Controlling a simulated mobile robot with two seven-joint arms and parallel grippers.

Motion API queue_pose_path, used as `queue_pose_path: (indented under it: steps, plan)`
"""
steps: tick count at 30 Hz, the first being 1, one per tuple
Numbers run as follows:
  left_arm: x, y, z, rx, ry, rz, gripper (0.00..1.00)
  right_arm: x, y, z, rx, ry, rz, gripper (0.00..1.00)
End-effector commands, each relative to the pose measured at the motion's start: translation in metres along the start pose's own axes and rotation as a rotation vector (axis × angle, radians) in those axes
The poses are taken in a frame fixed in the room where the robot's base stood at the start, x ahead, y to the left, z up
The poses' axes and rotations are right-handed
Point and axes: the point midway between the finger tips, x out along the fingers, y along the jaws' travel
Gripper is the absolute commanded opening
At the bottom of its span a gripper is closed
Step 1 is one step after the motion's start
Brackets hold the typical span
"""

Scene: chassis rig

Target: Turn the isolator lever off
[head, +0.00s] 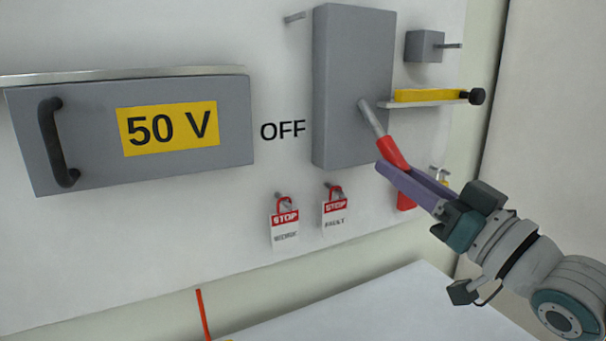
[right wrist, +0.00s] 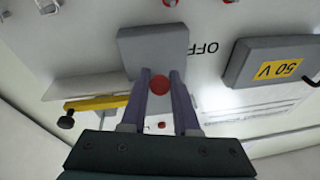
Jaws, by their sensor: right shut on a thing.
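The isolator box (head: 350,60) is a grey case on the white wall panel, with the word OFF to its left. Its lever (head: 372,118) has a grey shaft and a red grip (head: 391,152), and slants down and to the right out of the box. My right gripper (head: 388,167) is shut on the red grip, its purple fingers partly hiding it. In the right wrist view the round red grip end (right wrist: 160,85) sits between the two fingers, with the grey box (right wrist: 153,48) beyond. My left gripper is not in view.
A grey 50 V cover (head: 85,155) with a black handle is at the left. Two STOP tags (head: 285,228) (head: 335,215) hang below the box. A yellow tool (head: 430,96) lies on a small shelf right of the box. A red piece (head: 405,200) shows below my gripper.

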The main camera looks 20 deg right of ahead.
Motion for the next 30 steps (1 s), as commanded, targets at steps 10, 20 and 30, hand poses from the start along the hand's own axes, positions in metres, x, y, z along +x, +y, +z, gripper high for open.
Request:
queue_pose_path:
  steps: [10, 20, 30]
  plan:
    - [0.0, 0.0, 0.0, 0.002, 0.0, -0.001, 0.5, 0.0, 0.0, 0.0, 0.0, -0.003, 0.001, 0.47]
    - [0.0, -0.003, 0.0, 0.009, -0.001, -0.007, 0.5, 0.0, 0.0, 0.0, 0.0, -0.001, 0.0, 0.59]
    - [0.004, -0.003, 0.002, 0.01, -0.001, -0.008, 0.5, -0.04, 0.0, 0.003, 0.0, -0.006, 0.0, 0.59]
